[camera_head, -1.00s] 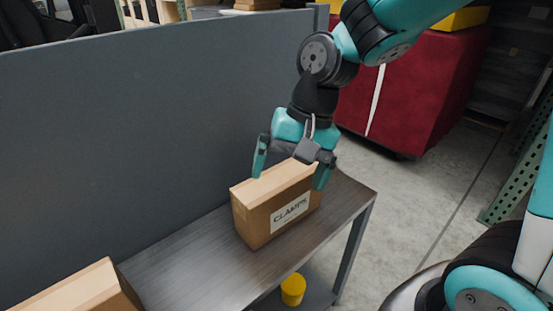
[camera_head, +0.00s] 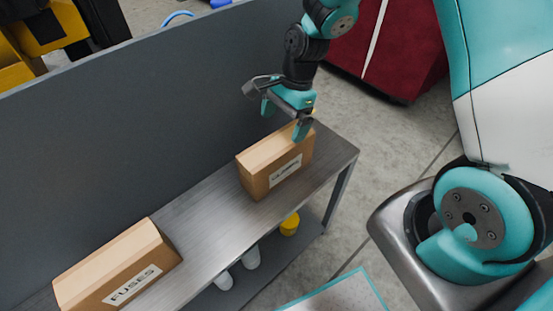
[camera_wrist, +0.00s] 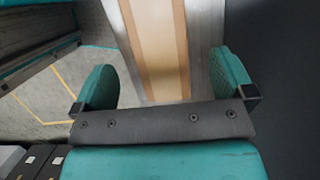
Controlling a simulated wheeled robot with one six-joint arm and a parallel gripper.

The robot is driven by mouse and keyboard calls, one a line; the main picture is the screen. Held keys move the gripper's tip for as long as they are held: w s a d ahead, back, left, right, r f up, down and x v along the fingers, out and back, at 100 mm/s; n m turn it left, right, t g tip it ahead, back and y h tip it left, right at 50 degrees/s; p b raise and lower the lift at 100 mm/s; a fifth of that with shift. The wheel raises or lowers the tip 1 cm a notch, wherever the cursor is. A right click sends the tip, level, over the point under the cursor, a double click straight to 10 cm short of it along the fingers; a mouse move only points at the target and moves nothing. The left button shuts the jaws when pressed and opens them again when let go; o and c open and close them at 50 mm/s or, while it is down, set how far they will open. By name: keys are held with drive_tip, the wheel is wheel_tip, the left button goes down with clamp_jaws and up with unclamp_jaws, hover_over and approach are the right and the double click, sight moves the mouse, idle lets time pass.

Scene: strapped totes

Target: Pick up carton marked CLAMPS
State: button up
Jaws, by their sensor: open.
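The carton marked CLAMPS (camera_head: 257,178) is a brown box standing on the grey metal shelf, its white label facing the front; the label is small and blurred now. My gripper (camera_head: 284,121) is above the carton's far right end, fingers pointing down and spread apart. One finger hangs by the carton's front top edge, the other toward the grey panel; I cannot tell whether either touches. In the wrist view the carton top (camera_wrist: 160,45) runs between the two open fingers (camera_wrist: 165,82), nearer the middle than either finger. Nothing is held.
A second carton marked FUSES (camera_head: 120,265) stands at the shelf's near left. A tall grey panel (camera_head: 120,130) rises behind the shelf (camera_head: 205,215). A yellow item (camera_head: 290,224) and white items (camera_head: 250,256) sit on the lower shelf. A red covered load (camera_head: 400,50) stands behind.

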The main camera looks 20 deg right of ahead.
sight(278, 143)
drive_tip(key=x, duration=0.9)
drive_tip(key=shift+s+r, duration=0.1)
drive_tip(key=shift+s, duration=0.05)
drive_tip(key=c, duration=1.5)
